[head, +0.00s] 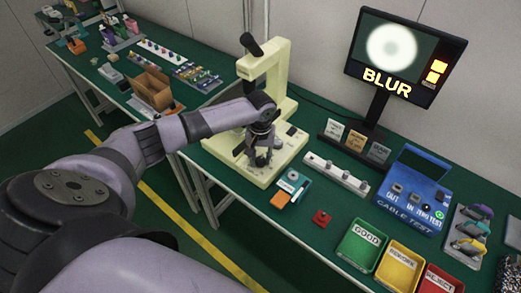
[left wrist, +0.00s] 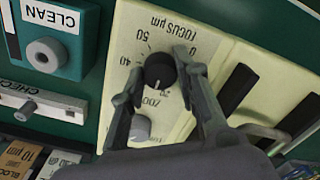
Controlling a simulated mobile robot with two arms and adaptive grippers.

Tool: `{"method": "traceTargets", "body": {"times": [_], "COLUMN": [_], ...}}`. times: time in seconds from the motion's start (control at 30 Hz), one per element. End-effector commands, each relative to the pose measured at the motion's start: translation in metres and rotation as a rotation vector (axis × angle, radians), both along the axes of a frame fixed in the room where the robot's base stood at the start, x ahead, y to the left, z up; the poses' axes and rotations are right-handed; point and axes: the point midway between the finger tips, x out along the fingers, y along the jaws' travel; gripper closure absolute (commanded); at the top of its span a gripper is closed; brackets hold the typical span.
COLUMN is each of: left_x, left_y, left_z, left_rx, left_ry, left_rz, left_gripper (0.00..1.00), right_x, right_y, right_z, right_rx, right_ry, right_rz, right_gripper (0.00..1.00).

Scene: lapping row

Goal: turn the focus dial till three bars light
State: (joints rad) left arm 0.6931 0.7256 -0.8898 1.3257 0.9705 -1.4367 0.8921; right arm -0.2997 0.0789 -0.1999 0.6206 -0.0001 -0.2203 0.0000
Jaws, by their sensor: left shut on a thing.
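The cream microscope (head: 270,75) stands on the green bench, its base in front. The black focus dial (left wrist: 160,71) is on a cream panel marked FOCUS µm in the left wrist view, with a white pointer line and numbers around it. My left gripper (left wrist: 155,78) has its two fingers on either side of the dial, shut on it. In the head view my gripper (head: 258,158) hides the dial. My right gripper is not in view.
A grey knob (left wrist: 141,128) sits close to the dial, near the left finger. Green, yellow and red trays (head: 361,245) line the bench front.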

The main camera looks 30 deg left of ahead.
Motion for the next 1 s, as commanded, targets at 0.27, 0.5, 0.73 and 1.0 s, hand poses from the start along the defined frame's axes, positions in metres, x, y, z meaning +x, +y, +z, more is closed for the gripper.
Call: {"method": "traceTargets", "body": {"times": [0.27, 0.5, 0.73, 1.0], "left_x": [-0.001, 0.0, 0.0, 0.0], "left_y": [0.0, 0.0, 0.0, 0.0], "left_z": [0.002, 0.001, 0.0, 0.0], "left_rx": [-0.002, -0.001, -0.001, 0.0], "left_ry": [0.004, 0.002, 0.001, 0.0], "left_rz": [-0.231, -0.373, -0.442, -0.463], "left_gripper": [0.99, 0.99, 0.99, 0.99], "right_x": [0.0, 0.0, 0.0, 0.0], "right_y": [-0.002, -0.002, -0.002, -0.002], "right_z": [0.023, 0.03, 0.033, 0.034], "right_rx": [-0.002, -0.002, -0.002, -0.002], "right_ry": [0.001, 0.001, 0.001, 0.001], "right_rz": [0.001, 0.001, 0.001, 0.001], "right_gripper": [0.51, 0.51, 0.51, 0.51]}}
